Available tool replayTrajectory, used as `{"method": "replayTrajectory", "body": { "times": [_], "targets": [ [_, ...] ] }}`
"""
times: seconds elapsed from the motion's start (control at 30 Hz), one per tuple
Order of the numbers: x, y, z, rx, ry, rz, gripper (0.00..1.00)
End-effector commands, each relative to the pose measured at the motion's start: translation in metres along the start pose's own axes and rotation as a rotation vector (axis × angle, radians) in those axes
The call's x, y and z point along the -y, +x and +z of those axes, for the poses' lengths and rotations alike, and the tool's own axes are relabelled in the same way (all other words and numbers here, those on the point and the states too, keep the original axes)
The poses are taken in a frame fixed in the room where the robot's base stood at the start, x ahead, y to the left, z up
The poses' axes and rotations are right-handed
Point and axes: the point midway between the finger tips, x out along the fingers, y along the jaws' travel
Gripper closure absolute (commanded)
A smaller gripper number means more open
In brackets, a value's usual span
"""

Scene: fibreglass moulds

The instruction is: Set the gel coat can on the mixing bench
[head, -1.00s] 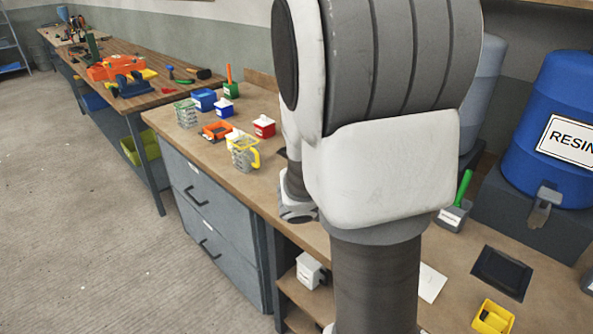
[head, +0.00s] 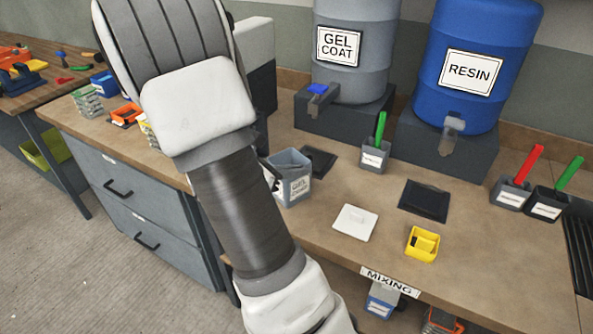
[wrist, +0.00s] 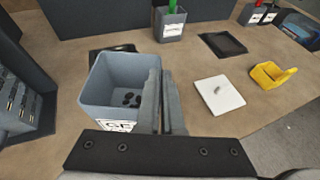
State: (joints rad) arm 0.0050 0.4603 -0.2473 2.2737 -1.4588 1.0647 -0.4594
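The gel coat can (head: 293,186) is a grey, open-topped, square container with a white GEL COAT label. In the wrist view the can (wrist: 112,92) is upright, with several dark spots on its inside floor. My gripper (wrist: 162,85) is closed on the can's right wall, its two fingers close together there. In the head view my arm hides most of the gripper. The mixing bench (head: 330,232) has a wooden top and a MIXING label on its front edge. The can is at or just above this top; I cannot tell whether it touches.
Behind stand the grey GEL COAT drum (head: 352,75) and blue RESIN drum (head: 480,100).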

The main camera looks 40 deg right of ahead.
Motion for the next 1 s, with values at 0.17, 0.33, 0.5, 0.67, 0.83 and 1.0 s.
{"method": "replayTrajectory", "body": {
  "times": [0.17,0.33,0.5,0.67,0.83,1.0],
  "targets": [
    [0.000,0.001,-0.002,0.002,0.001,0.000,1.00],
    [0.000,0.001,-0.003,0.000,-0.001,0.000,0.75],
    [0.000,0.001,-0.003,0.000,-0.001,0.000,0.66],
    [0.000,0.001,-0.002,0.000,0.000,0.000,0.66],
    [-0.001,-0.010,0.002,0.001,0.000,0.005,0.66],
    [-0.001,-0.045,0.002,0.000,0.000,0.006,0.66]
  ]
}}
